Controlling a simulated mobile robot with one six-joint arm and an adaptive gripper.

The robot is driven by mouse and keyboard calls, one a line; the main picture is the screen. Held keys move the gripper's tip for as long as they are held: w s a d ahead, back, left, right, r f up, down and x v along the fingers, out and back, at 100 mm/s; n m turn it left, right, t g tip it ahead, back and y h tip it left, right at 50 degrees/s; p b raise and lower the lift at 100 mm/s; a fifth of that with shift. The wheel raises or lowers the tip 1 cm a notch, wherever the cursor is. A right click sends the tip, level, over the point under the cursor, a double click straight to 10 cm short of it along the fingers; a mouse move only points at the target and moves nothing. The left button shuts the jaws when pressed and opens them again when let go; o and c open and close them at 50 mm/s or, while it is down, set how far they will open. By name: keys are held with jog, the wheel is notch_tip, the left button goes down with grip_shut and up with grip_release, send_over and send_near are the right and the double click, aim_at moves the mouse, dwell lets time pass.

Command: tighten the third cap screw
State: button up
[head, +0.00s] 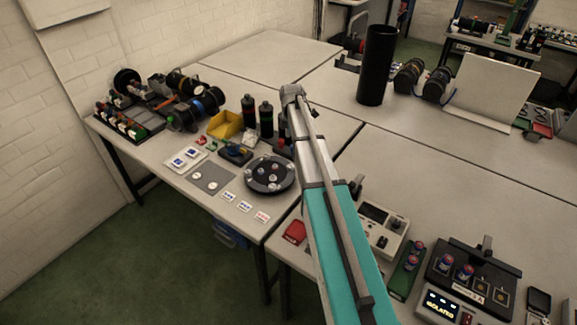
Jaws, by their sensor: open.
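A round dark flange-like part (257,184) sits on the left bench near its front edge. Several small bright pieces that look like cap screws show on its top. They are too small to tell which is the third or how deep each sits. My arm reaches up over the bench from the bottom, passing just right of the round part. Its far grey joint shows beyond the round part, near two dark bottles (266,119). My gripper cannot be made out; the arm hides what lies behind it.
A yellow bin (225,124), a grey plate (211,178) and small white cards (245,206) lie around the round part. A tall black cylinder (376,66) stands back right. Instruments, including a lit display (441,306), fill the front right.

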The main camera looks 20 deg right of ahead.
aim_at(291, 166)
jog(key=shift+f, duration=0.15)
notch_tip(291, 166, down, 14)
jog(key=b, duration=1.3)
jog(key=shift+r+b, duration=0.25)
jog(key=shift+b, duration=0.15)
